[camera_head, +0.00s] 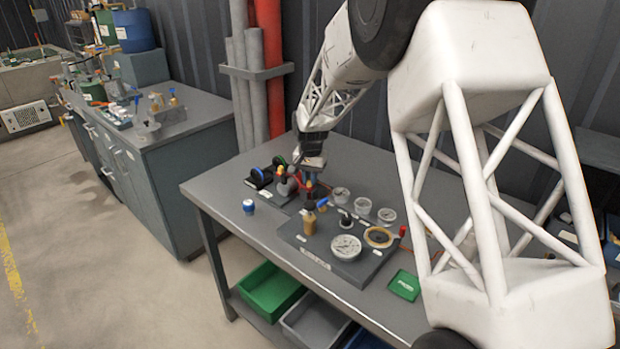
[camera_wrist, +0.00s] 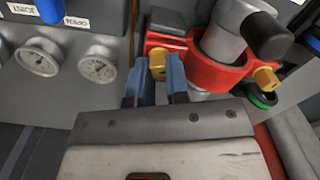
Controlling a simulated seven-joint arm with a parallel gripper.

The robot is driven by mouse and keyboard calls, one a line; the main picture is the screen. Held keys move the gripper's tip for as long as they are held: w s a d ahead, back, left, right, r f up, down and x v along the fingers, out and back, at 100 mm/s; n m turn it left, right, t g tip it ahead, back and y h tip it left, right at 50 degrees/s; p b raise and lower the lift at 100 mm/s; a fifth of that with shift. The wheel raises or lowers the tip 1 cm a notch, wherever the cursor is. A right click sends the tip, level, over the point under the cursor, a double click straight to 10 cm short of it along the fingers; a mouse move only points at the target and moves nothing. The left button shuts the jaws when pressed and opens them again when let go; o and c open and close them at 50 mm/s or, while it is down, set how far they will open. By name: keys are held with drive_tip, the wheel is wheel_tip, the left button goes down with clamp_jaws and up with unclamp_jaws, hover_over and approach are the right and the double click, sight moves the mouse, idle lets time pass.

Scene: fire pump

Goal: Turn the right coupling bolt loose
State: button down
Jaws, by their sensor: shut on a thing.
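A red coupling (camera_wrist: 205,70) clamps around a grey pipe in the wrist view. A yellow bolt (camera_wrist: 157,64) sits at its left end, between the blue fingertips of my gripper (camera_wrist: 155,78). The fingers are shut on this bolt, which they partly hide. A second yellow bolt (camera_wrist: 266,77) is at the right end of the coupling, clear of the fingers. In the head view, my gripper (camera_head: 308,176) points down at the small pump assembly on the table, and it hides part of the coupling there.
Two gauges (camera_wrist: 97,66) are left of the fingers, below a blue lever (camera_wrist: 38,57). A black-capped pipe end (camera_wrist: 266,36) rises above the coupling. A gauge panel (camera_head: 345,247) stands on the table (camera_head: 235,184) in front. The table's left front is mostly clear.

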drive_tip(key=c, duration=1.4)
unclamp_jaws()
drive_tip(key=shift+m, duration=0.5)
drive_tip(key=shift+d+m, duration=0.1)
drive_tip(key=shift+m, duration=1.3)
drive_tip(key=m, duration=0.3)
drive_tip(key=shift+s+m, duration=0.1)
drive_tip(key=shift+m, duration=0.3)
drive_tip(key=m, duration=0.8)
drive_tip(key=shift+s, duration=0.15)
wheel_tip(320, 180, up, 8)
drive_tip(key=shift+s+d+r+n+t, duration=0.2)
drive_tip(key=shift+s+d+r+n, duration=1.2)
drive_tip(key=shift+s, duration=2.3)
drive_tip(key=shift+s+d+r+n+t, duration=0.2)
drive_tip(key=shift+s+d+r+n, duration=0.6)
drive_tip(key=shift+s+r+n, duration=2)
drive_tip(key=shift+s+d+r+n+t, duration=0.2)
drive_tip(key=shift+s+d+r, duration=1)
drive_tip(key=shift+s, duration=3.35)
